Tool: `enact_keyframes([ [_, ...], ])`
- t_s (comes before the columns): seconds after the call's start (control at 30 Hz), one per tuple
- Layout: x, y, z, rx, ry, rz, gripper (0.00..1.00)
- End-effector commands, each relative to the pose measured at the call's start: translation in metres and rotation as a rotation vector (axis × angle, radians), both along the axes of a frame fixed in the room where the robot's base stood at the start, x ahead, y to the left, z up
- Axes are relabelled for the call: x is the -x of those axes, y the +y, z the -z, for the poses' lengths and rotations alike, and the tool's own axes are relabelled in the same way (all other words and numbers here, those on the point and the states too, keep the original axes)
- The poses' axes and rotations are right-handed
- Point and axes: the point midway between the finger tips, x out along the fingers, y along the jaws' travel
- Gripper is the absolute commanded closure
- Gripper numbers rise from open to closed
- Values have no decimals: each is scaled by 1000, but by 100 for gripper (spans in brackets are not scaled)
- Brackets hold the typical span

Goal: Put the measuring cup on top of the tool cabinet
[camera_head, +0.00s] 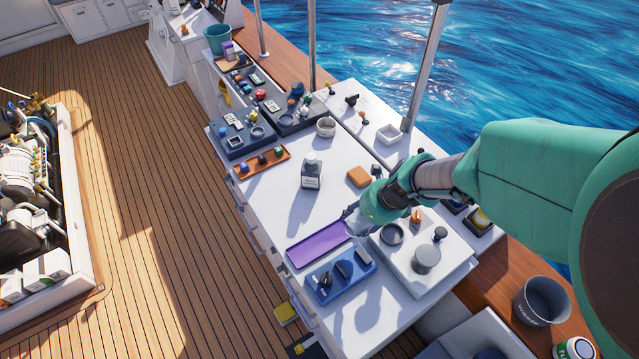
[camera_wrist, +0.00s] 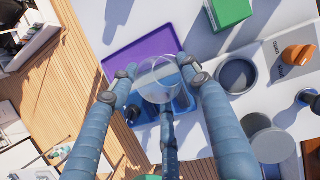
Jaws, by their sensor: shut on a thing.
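The clear measuring cup (camera_wrist: 158,78) is between the fingers of my gripper (camera_wrist: 160,88) in the wrist view. My gripper is shut on it. In the head view my gripper (camera_head: 356,222) is over the right part of the white cabinet top, and the cup there is small and mostly hidden by the fingers. The tool cabinet (camera_head: 275,208) appears as a long white unit with drawer handles along its left side. In the wrist view the cup overlaps a purple tray (camera_wrist: 125,58) and a blue tray; its height above them is hard to tell.
The purple tray (camera_head: 318,246) and a blue tool tray (camera_head: 340,278) lie near the front edge. A raised white panel with round pots (camera_head: 426,258) is at the right. A grey bottle (camera_head: 312,172) and an orange-brown block (camera_head: 358,177) stand farther back. Bare white top lies between.

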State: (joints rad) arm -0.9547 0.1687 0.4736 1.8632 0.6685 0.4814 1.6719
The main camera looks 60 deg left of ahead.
Motion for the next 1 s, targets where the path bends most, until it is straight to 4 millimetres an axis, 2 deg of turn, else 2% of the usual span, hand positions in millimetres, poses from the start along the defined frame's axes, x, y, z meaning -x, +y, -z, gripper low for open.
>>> enact_keyframes([
  [0.03, 15, 6, -2, 0, 0, -27, 80],
  [0.1, 30, 11, -1, 0, -1, -57, 80],
  [0.3, 65, 21, 0, 1, -1, -120, 80],
  [0.4, 61, 20, 23, 2, 0, -114, 80],
  [0.6, 61, 20, 46, 1, -1, -114, 80],
  [1.0, 60, 21, 50, 0, -2, -112, 80],
])
